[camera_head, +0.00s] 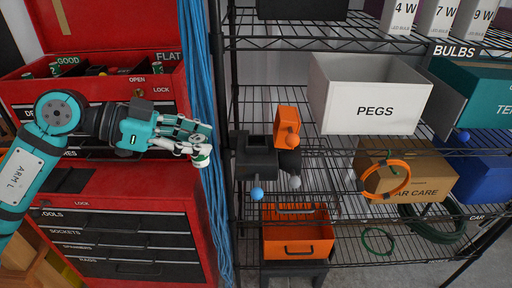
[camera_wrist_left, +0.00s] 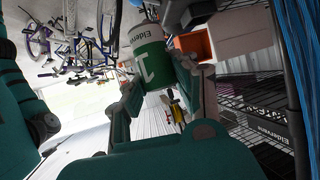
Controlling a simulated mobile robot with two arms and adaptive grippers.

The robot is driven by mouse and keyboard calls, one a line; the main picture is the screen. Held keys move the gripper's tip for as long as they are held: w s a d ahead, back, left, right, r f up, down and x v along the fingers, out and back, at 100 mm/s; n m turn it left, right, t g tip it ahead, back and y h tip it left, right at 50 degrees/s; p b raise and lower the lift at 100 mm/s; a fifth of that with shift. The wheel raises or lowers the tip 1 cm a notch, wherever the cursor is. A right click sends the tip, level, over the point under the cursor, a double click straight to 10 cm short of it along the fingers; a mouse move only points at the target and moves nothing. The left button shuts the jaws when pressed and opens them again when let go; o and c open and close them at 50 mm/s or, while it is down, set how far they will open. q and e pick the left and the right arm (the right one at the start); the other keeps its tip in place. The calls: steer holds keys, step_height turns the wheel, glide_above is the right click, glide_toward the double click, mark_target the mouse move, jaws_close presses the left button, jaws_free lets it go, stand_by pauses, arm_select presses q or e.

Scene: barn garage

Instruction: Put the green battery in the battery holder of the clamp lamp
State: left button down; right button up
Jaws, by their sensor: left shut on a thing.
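My left gripper (camera_head: 198,145) is shut on a green battery (camera_head: 201,160) with a white end. In the left wrist view the green and white battery (camera_wrist_left: 149,60) sits between the fingers, its label partly covered. The clamp lamp (camera_head: 287,127) appears to be the orange and dark grey device at the shelf's left side. Its dark grey box, open at the top, looks like the battery holder (camera_head: 256,160). The battery is left of this holder, apart from it, at about the same picture height. The inside of the holder cannot be made out. My right gripper is not in view.
A red tool chest (camera_head: 120,215) with an open top drawer marked GOOD and FLAT stands at left. Blue cables (camera_head: 203,100) hang between chest and wire shelf. A white PEGS bin (camera_head: 368,95), cardboard box (camera_head: 405,172) and orange toolbox (camera_head: 297,235) crowd the lamp.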

arm_select(q)
steer(key=w+d+p, duration=0.1)
steer(key=w+d, duration=0.2)
steer(key=w+d+p, duration=0.2)
steer(key=w+d, duration=0.1)
steer(key=w, duration=0.1)
steer(key=w+d+f+p, duration=0.1)
steer(key=w+d, duration=0.2)
steer(key=d, duration=0.1)
steer(key=shift+w+p, duration=0.4)
steer(key=shift+w+d, duration=0.45)
steer(key=shift+d, duration=0.1)
step_height(320, 180, down, 3)
steer(key=shift+f+p, duration=0.2)
steer(key=shift+p, duration=0.75)
steer(key=shift+f, duration=0.2)
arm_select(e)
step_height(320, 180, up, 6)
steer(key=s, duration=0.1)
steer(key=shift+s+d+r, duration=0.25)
